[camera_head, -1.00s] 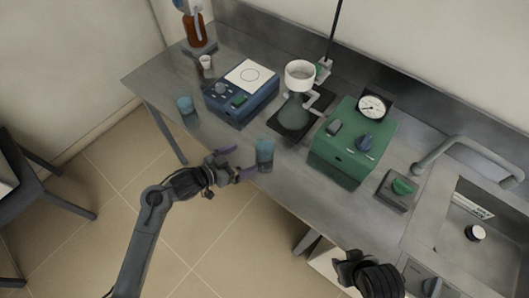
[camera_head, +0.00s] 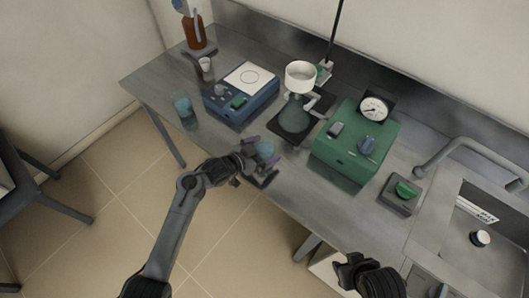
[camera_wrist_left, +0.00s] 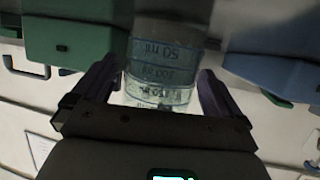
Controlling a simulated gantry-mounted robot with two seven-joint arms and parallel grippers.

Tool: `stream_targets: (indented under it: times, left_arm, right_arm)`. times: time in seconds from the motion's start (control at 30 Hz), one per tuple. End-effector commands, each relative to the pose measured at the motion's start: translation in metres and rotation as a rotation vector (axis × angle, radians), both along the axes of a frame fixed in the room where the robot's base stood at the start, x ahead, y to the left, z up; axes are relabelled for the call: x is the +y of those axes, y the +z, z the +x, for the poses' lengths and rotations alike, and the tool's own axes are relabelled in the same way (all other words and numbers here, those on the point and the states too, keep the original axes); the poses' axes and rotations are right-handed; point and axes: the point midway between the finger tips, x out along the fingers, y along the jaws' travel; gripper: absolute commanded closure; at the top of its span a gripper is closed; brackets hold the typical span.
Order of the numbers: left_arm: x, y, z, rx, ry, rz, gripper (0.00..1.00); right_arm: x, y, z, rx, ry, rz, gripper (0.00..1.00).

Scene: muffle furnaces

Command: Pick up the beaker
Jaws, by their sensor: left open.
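A clear beaker with bluish liquid (camera_head: 264,149) stands near the front edge of the metal bench. In the left wrist view the beaker, with its printed volume marks (camera_wrist_left: 168,60), is upright between the two fingers. My left gripper (camera_head: 263,163) is open around the beaker, with a finger on each side; gaps show in the wrist view. The gripper partly hides the beaker's lower part in the head view. A second bluish beaker (camera_head: 185,110) stands farther left on the bench. My right gripper (camera_head: 349,271) is at the bottom right, dark and foreshortened.
A blue device (camera_head: 240,95) with a white top plate stands behind the beaker on the left. A green device (camera_head: 350,145) with a gauge is to the right. A stand with a white bowl (camera_head: 300,74) is between them. A sink (camera_head: 480,220) is far right.

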Motion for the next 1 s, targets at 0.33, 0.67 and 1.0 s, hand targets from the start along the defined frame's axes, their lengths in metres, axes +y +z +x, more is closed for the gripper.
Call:
stream_targets:
  times: [0.33, 0.67, 1.0]
  left_arm:
    - [-0.0038, -0.0016, 0.0029, 0.000, -0.001, 0.000, 0.03]
    - [-0.0035, -0.0017, 0.0028, 0.000, 0.000, 0.000, 0.54]
    - [-0.0035, 0.0002, 0.0030, -0.001, 0.000, 0.000, 0.62]
  right_arm:
    - [0.0002, -0.0012, -0.0002, 0.001, -0.001, 0.001, 0.57]
    - [0.0003, -0.0013, -0.0003, 0.001, -0.001, 0.001, 0.57]
    - [0.0004, -0.0011, -0.0004, 0.001, -0.001, 0.001, 0.57]
